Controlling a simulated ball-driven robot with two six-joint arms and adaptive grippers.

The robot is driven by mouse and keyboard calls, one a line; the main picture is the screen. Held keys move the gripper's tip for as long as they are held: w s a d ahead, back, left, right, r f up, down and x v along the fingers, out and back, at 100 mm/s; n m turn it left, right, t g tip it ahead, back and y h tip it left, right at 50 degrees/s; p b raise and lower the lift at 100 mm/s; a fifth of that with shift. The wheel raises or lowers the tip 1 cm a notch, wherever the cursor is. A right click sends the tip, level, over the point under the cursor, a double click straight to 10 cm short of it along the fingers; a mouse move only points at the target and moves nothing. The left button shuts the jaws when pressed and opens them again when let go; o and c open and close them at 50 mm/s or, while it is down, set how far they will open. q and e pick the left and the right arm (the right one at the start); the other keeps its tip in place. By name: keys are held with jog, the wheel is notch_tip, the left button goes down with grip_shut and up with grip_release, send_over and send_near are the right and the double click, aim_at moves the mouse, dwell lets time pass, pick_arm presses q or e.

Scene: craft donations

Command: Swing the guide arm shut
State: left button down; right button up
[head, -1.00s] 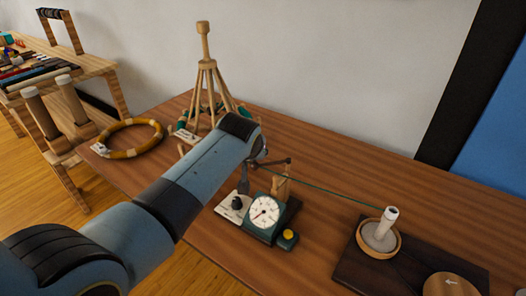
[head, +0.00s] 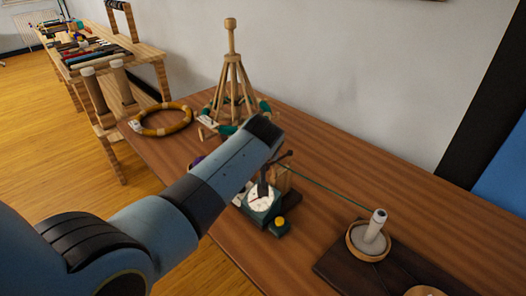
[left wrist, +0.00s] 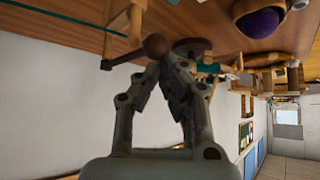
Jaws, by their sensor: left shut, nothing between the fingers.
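The guide arm (head: 281,158) is a short dark bar with a round knob, at the wooden post (head: 282,178) behind a teal counter with a white dial (head: 270,205). A green strand (head: 325,188) runs from there to a pale spool (head: 375,227). In the left wrist view, the brown knob (left wrist: 155,46) is close to my fingertips; I cannot tell whether they touch. My left gripper (head: 263,190) is shut and empty, in front of the dial's upper edge. The wrist view shows its fingers closed together (left wrist: 176,66). My forearm hides part of the counter's surroundings. My right gripper is out of view.
A wooden tripod-like stand (head: 231,75) and a yellow-brown ring (head: 160,120) stand farther back. A wooden bowl (head: 355,250) surrounds the spool's base. A purple ball (left wrist: 258,22) shows in the wrist view. The tabletop (head: 330,150) behind the strand is clear.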

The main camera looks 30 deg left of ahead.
pick_arm(q)
jog(key=shift+s+d, duration=0.1)
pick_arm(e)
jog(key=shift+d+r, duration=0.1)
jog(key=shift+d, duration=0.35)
pick_arm(q)
jog(key=shift+d, duration=0.1)
